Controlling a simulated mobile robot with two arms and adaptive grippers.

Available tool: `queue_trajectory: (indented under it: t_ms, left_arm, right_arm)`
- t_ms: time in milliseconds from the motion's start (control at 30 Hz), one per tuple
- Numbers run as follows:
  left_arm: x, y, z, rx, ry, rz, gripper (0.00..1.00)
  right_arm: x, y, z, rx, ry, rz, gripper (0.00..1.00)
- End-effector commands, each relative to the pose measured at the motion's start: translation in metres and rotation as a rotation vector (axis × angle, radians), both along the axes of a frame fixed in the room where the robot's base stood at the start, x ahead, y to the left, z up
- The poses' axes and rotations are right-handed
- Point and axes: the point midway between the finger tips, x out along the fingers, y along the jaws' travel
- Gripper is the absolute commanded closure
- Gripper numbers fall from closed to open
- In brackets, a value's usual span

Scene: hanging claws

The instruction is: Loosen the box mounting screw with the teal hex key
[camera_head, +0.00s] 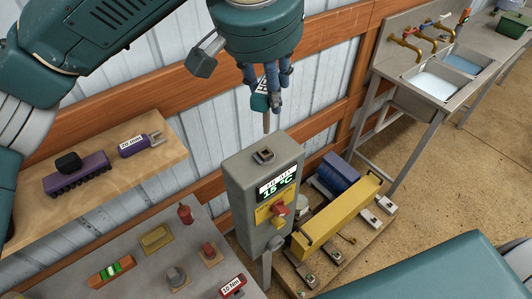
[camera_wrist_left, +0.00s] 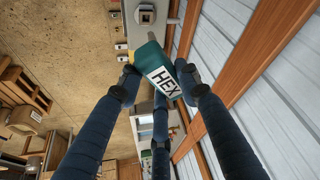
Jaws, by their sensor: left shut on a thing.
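My left gripper (camera_head: 266,98) comes down from above, its dark blue fingers shut on the teal hex key (camera_head: 260,102). The key hangs upright, its grey shaft pointing down. In the left wrist view the key (camera_wrist_left: 153,58) shows its white HEX label between the fingers. The grey box (camera_head: 238,183) stands below on a post, with a display reading 15 °C and a red knob on yellow. The mounting screw (camera_head: 264,155) is a square-looking fitting on the box's top, also visible in the left wrist view (camera_wrist_left: 146,14). The key's tip appears above the screw, apart from it. My right gripper is out of view.
A wooden shelf (camera_head: 165,165) at left holds a purple tool and a 20 mm piece. A grey bench (camera_head: 135,240) below holds several small parts. A yellow-topped machine (camera_head: 335,218) stands right of the box. A sink (camera_head: 430,85) is at the back right.

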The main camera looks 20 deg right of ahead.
Motion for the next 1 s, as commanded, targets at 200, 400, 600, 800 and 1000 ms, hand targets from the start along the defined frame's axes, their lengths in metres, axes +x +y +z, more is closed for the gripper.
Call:
queue_trajectory:
  t_ms: [200,400,600,800,1000]
  left_arm:
    - [-0.0001,0.0028,-0.0003,-0.005,0.005,-0.241,1.00]
    - [-0.0019,0.0034,0.0002,-0.002,0.003,-0.482,1.00]
    - [-0.0024,0.0033,0.0005,-0.001,0.001,-0.521,1.00]
    - [-0.0020,0.0038,0.0002,-0.002,0.003,-0.552,1.00]
    - [-0.0026,0.0052,0.0004,-0.002,0.003,-0.740,1.00]
  right_arm:
    - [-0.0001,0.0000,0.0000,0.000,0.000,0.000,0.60]
    - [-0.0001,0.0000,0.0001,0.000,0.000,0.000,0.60]
    - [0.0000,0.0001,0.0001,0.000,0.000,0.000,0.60]
    - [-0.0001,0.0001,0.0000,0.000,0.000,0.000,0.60]
    - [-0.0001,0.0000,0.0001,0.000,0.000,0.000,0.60]
